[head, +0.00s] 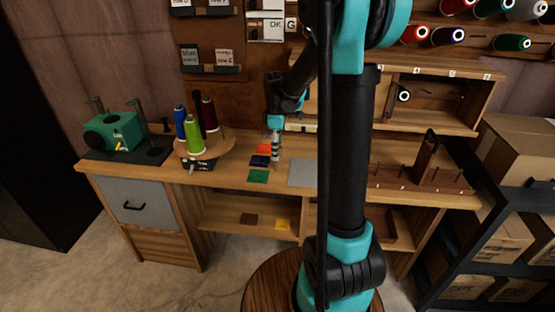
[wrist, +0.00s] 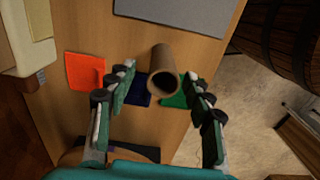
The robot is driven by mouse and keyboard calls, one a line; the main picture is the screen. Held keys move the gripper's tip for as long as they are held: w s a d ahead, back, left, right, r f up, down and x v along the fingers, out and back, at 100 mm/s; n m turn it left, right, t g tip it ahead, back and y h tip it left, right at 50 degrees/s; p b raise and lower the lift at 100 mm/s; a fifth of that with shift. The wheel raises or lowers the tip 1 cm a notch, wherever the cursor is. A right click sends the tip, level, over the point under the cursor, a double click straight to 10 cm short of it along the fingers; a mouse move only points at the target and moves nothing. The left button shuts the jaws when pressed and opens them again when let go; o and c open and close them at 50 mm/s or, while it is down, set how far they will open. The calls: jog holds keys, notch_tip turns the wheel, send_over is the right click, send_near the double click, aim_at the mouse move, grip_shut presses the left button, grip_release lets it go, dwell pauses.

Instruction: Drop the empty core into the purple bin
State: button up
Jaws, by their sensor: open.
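The empty core is a brown tube (wrist: 162,58) in the wrist view, with its dark open end facing the camera. I cannot tell whether it stands or floats clear of the bench. My gripper (wrist: 160,84) is open, with one finger to each side of the tube's near end and gaps between. In the head view my gripper (head: 275,150) is low over the bench beside the colored swatches; the core cannot be made out clearly there. I see no purple bin in either view.
Orange (wrist: 85,71), dark blue and green swatches lie on the bench (head: 225,175) near my gripper. A round stand (head: 205,150) with colored thread cones is to the left, a grey mat (head: 303,173) to the right. A pegged rack (head: 420,178) stands farther right.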

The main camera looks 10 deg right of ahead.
aim_at(278, 165)
jog(key=shift+s+d+f, duration=0.1)
jog(key=shift+f, duration=1.35)
jog(key=shift+s+d+f, duration=0.1)
jog(key=shift+f, duration=1.3)
jog(key=shift+c, duration=0.2)
jog(key=c, duration=0.9)
jog(key=shift+r, duration=0.15)
